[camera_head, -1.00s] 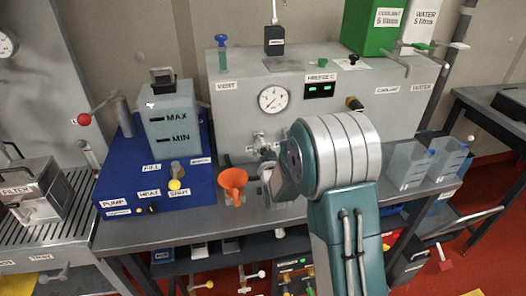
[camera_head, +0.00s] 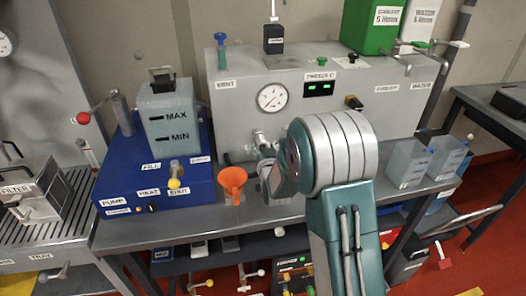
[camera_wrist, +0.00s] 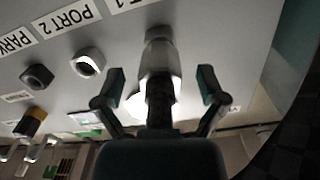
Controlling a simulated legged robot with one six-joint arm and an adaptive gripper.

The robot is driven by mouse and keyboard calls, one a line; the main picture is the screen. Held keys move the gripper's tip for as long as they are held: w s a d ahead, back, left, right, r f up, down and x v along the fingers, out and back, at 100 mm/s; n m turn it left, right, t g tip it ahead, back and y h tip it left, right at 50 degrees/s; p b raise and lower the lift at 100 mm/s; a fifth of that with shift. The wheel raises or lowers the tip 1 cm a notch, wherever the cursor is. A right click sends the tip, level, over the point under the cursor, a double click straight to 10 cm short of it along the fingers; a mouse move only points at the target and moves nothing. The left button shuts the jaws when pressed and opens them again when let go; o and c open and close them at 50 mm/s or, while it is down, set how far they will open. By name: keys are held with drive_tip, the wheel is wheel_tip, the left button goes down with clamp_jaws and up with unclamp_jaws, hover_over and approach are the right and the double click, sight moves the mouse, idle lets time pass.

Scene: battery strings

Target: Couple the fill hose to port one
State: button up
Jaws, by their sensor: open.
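In the wrist view, which shows the panel upside down, my gripper (camera_wrist: 161,73) is open. Its two fingers stand apart on either side of a pale metal coupling with a dark rear part (camera_wrist: 160,104). The coupling points at the panel beside a label ending in "T 1", partly cut off. Its front end meets or overlaps a round grey fitting (camera_wrist: 158,34) on the panel; I cannot tell whether it is locked. The port 2 fitting (camera_wrist: 88,62) is an empty-looking ring nearby. In the head view my arm hides most of the gripper and coupling; metal fittings (camera_head: 260,138) show beside it.
In the head view, an orange funnel (camera_head: 232,182) and the blue pump unit (camera_head: 120,180) stand left of my arm. Clear containers (camera_head: 408,165) stand to the right.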

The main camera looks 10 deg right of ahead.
drive_tip(key=s, duration=1.1)
drive_tip(key=shift+s+a, duration=0.15)
drive_tip(key=shift+s, duration=0.25)
drive_tip(key=shift+r, duration=0.1)
drive_tip(key=s+r+n+g, duration=0.1)
drive_tip(key=s+r+g, duration=0.2)
drive_tip(key=s, duration=0.6)
drive_tip(key=s+r+g, duration=0.4)
drive_tip(key=s+g, duration=0.1)
drive_tip(key=s, duration=0.4)
drive_tip(key=s+r+n+g, duration=0.1)
drive_tip(key=s+r+g, duration=0.2)
drive_tip(key=s, duration=0.7)
drive_tip(key=shift+r+n+g, duration=0.3)
drive_tip(key=shift+g, duration=0.3)
